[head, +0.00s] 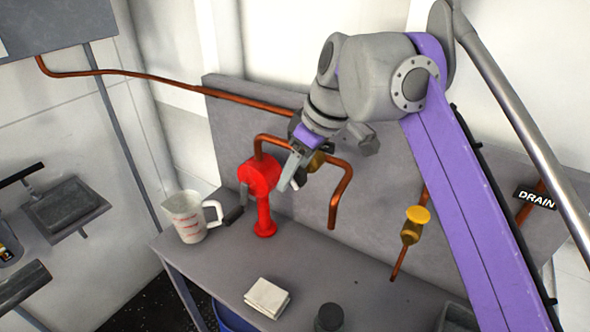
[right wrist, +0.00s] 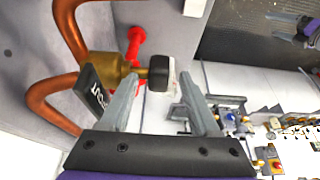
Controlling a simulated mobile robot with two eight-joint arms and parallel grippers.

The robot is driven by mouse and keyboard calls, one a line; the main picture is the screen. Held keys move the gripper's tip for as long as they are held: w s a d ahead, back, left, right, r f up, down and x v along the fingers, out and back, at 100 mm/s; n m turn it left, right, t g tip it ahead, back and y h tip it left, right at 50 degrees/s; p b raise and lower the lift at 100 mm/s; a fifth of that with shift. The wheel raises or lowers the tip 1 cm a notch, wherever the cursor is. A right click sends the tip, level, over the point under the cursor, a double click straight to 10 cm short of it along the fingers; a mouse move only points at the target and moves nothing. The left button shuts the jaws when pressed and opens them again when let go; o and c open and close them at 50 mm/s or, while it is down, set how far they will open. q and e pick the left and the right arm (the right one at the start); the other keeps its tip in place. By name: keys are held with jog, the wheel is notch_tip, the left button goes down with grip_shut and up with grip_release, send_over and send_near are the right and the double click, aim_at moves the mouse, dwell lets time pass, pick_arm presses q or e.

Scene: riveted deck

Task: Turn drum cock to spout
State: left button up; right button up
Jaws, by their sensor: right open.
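A brass cock (head: 317,161) sits on the bent copper pipe at the back panel, right of the red pump (head: 258,176). In the right wrist view the brass cock (right wrist: 112,68) points toward the right, with a black handle (right wrist: 160,73) at its end. My right gripper (head: 291,178) is beside the cock in the head view and partly covers it. In the right wrist view its fingers (right wrist: 160,88) are open, with the black handle between or just beyond the tips; contact cannot be told. A black tag (right wrist: 92,97) with white letters hangs near the cock. My left gripper is not visible.
A yellow-topped brass valve (head: 412,225) is on a pipe at the right, near a DRAIN sign (head: 535,198). A measuring jug (head: 190,216), a folded white cloth (head: 267,297) and a dark round object (head: 329,317) stand on the grey bench (head: 215,262).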

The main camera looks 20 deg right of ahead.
grip_shut()
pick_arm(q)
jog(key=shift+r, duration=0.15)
pick_arm(e)
jog(key=shift+w+r+g+p, duration=0.15)
jog(key=shift+g+p, duration=0.15)
jog(key=shift+p, duration=0.35)
jog(key=g+h+p, duration=0.1)
jog(key=p, duration=0.1)
jog(key=g+h+p, duration=0.1)
jog(key=g+p, duration=0.1)
jog(key=g+h+p, duration=0.1)
jog(key=h+p, duration=0.1)
jog(key=shift+w+a, duration=0.3)
jog(key=shift+w, duration=0.05)
jog(key=shift+f+g+h+p, duration=0.2)
jog(key=shift+g+h+p, duration=0.45)
jog(key=shift+g, duration=0.55)
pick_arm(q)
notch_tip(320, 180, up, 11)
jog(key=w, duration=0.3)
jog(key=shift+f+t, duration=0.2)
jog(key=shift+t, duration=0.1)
pick_arm(e)
jog(key=shift+w+a+f+g+h, duration=0.1)
jog(key=shift+f+g+h, duration=0.1)
jog(key=shift+g+h, duration=0.55)
